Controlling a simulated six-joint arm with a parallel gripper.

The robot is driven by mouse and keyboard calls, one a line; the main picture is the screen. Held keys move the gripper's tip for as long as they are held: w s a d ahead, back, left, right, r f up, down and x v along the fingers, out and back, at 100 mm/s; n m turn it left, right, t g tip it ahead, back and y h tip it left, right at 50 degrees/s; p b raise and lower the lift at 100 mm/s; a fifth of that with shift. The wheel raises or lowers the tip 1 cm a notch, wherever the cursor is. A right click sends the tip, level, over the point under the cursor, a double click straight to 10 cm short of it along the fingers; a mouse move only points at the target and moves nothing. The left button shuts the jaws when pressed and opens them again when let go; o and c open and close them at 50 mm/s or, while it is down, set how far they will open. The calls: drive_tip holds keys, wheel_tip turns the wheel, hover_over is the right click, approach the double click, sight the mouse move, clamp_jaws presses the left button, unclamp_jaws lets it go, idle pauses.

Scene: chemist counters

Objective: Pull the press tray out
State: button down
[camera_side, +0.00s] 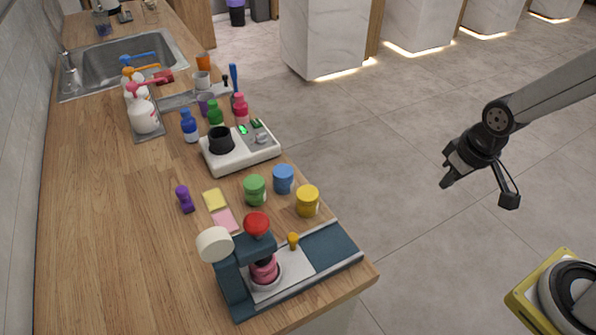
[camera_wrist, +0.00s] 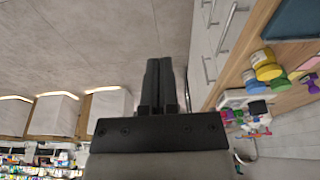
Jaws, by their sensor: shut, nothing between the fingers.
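The press (camera_side: 231,284) is a dark teal machine at the near end of the wooden counter, with a red ball on top and a cream round part. Its pale grey tray (camera_side: 296,268) lies on the teal base, with an orange knob (camera_side: 293,239) near its far edge. Pink round pieces (camera_side: 264,270) sit under the press head on the tray. My gripper (camera_side: 447,182) is shut and empty, in the air over the floor, well right of the counter. Its two dark fingers touch in the wrist view (camera_wrist: 157,62). A corner of the press base shows there at top right (camera_wrist: 295,18).
Green (camera_side: 254,190), blue (camera_side: 283,179) and yellow (camera_side: 307,201) jars stand behind the press near the counter's edge. A white device (camera_side: 240,155) and several bottles stand farther back. Drawer handles (camera_wrist: 209,69) line the counter's front. The floor between my gripper and the counter is clear.

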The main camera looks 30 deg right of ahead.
drive_tip(key=c, duration=0.8)
unclamp_jaws()
drive_tip(key=o, duration=0.4)
drive_tip(key=shift+w+a+r, duration=0.1)
drive_tip(key=shift+w+a, duration=0.2)
drive_tip(key=shift+c, duration=0.2)
drive_tip(key=r+n+g, duration=0.2)
drive_tip(key=n+g, duration=0.1)
drive_tip(key=n, duration=0.6)
hover_over(293, 236)
drive_tip(key=shift+a+f, duration=0.1)
drive_tip(key=shift+f, duration=0.1)
drive_tip(key=shift+f, duration=0.15)
drive_tip(key=shift+f, duration=3.8)
